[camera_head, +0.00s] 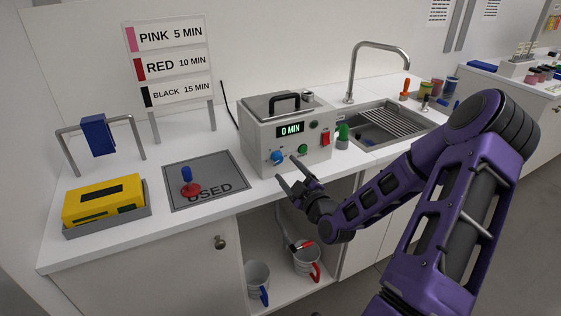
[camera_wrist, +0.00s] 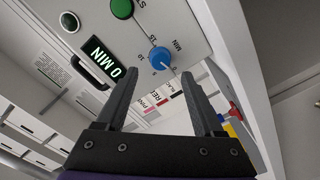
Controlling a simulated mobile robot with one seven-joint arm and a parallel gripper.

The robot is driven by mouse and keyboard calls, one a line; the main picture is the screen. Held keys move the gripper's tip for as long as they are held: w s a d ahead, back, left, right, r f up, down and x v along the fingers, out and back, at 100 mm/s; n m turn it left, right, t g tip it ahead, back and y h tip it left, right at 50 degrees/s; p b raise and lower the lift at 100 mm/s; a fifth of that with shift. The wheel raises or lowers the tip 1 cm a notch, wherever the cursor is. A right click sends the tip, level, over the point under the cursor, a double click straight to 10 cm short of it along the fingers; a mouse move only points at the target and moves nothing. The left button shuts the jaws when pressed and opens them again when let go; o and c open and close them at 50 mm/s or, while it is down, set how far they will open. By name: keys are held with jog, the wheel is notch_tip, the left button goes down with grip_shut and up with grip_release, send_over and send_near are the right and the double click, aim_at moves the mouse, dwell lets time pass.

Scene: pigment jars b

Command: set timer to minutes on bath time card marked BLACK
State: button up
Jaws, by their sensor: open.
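The bath time card (camera_head: 165,62) stands at the back left of the counter and reads PINK 5 MIN, RED 10 MIN, BLACK 15 MIN. The grey bath machine (camera_head: 262,153) has a display (camera_head: 290,129) reading 0 MIN. Its blue timer knob (camera_head: 277,157) sits low on the front face. In the wrist view the blue knob (camera_wrist: 159,58) has a scale marked MIN, and its white pointer line is toward the 0 side. My gripper (camera_head: 291,171) is open and empty just in front of the knob. In the wrist view its fingers (camera_wrist: 160,80) are on both sides of the knob, apart from it.
A green button (camera_head: 303,149) and red switch (camera_head: 325,138) are right of the knob. A USED mat (camera_head: 228,168) with a red-and-blue stamp-like object lies left. A yellow box (camera_head: 104,201) is farther left. A sink (camera_head: 375,128) is right. Mugs (camera_head: 257,278) stand below.

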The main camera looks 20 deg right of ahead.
aim_at(279, 160)
jog(key=w, duration=0.5)
jog(key=shift+w+a, duration=0.1)
grip_shut()
